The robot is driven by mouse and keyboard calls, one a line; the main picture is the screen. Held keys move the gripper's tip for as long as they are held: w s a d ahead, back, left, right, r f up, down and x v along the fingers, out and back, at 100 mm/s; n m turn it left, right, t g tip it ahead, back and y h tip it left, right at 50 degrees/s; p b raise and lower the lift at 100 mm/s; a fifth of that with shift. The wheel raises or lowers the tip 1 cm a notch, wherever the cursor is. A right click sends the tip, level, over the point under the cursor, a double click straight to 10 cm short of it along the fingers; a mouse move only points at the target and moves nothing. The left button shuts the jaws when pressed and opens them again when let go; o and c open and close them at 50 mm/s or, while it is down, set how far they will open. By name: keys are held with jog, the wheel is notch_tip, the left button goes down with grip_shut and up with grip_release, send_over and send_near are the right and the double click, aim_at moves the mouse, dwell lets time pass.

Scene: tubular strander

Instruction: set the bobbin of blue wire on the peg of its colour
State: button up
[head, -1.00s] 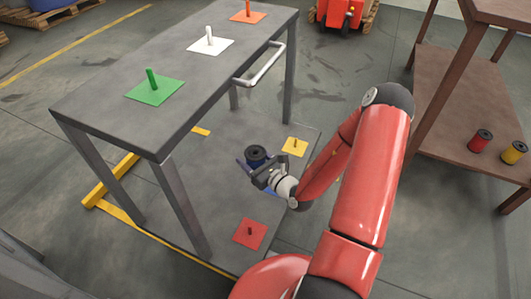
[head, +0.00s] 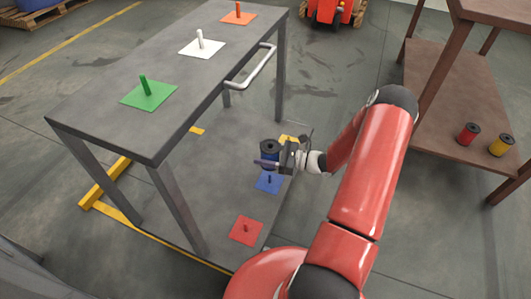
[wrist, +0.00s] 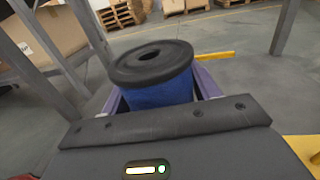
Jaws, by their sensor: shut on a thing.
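The bobbin of blue wire (head: 269,148) has black flanges and sits upright between the jaws of my gripper (head: 267,162). In the wrist view the bobbin (wrist: 158,88) shows its black top flange with a centre hole, and the gripper is shut on its blue winding. The blue peg (head: 269,179) stands on a blue square (head: 267,185) on the lower shelf of the grey cart. In the head view the bobbin appears just above and behind the blue peg, apart from it. The bobbin's underside is hidden.
On the same lower shelf (head: 195,185) are a red square with a peg (head: 246,230) and a partly hidden yellow square (head: 289,139). The cart's top (head: 110,125) overhangs at left, with green, white and orange pegs. Red (head: 468,133) and yellow (head: 501,145) bobbins stand on a brown rack.

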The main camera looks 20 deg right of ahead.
jog(key=shift+f+b, duration=1.85)
jog(key=shift+f, duration=0.75)
jog(key=shift+f, duration=0.2)
jog(key=shift+f+b, duration=2)
jog(key=shift+f, duration=0.6)
jog(key=o, duration=1.3)
jog(key=v, duration=0.8)
